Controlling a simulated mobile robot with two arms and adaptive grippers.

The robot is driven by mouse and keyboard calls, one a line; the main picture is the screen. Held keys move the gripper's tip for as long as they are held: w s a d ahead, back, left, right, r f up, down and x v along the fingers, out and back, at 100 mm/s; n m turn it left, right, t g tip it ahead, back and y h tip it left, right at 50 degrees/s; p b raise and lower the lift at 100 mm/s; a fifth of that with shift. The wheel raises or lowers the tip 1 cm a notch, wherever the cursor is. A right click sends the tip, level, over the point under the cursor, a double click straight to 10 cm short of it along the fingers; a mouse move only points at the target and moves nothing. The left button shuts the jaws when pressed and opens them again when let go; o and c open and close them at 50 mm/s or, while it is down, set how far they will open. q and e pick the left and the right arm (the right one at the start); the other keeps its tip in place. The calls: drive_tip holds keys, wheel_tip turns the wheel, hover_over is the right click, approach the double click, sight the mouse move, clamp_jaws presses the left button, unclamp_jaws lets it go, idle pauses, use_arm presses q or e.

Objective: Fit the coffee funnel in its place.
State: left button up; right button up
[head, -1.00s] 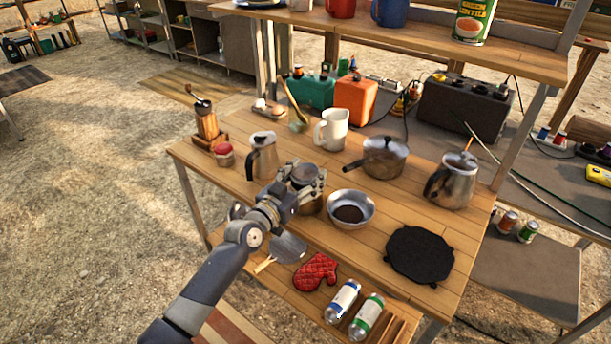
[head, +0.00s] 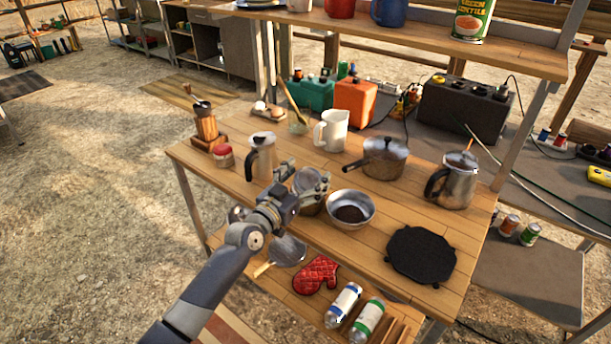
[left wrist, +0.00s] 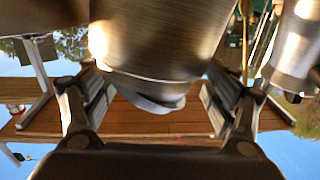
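My left gripper (head: 306,180) reaches over the table with its two fingers spread on either side of a steel vessel (head: 309,208). In the left wrist view a large round steel body (left wrist: 160,45) with a narrower rounded end fills the space between the fingers (left wrist: 157,95). Gaps show between the finger pads and the narrower end. The fingers hide much of the vessel's top, and I cannot clearly tell the coffee funnel from the vessel or how it sits. A steel coffee pot (head: 262,160) stands just behind. My right gripper is not in view.
A steel bowl with dark grounds (head: 350,208) stands close right of the gripper. Behind are a white jug (head: 331,130), a saucepan (head: 384,157) and a kettle (head: 453,180). A black trivet (head: 420,255) lies at front right. A shelf (head: 430,40) overhangs the back.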

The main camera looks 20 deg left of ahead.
sight(305, 184)
use_arm(q)
drive_tip(key=shift+s+f, duration=0.2)
drive_tip(key=shift+f, duration=0.55)
drive_tip(key=shift+s+f, duration=0.2)
drive_tip(key=shift+f, duration=0.5)
drive_tip(key=s, duration=0.2)
drive_tip(key=s+a+r, duration=0.1)
drive_tip(key=s, duration=0.1)
drive_tip(key=s+a, duration=0.1)
drive_tip(key=s, duration=0.1)
drive_tip(key=shift+a+r, duration=0.15)
drive_tip(key=shift+r, duration=0.15)
drive_tip(key=shift+s+r, duration=0.45)
drive_tip(key=shift+s, duration=0.1)
drive_tip(key=shift+w, duration=0.1)
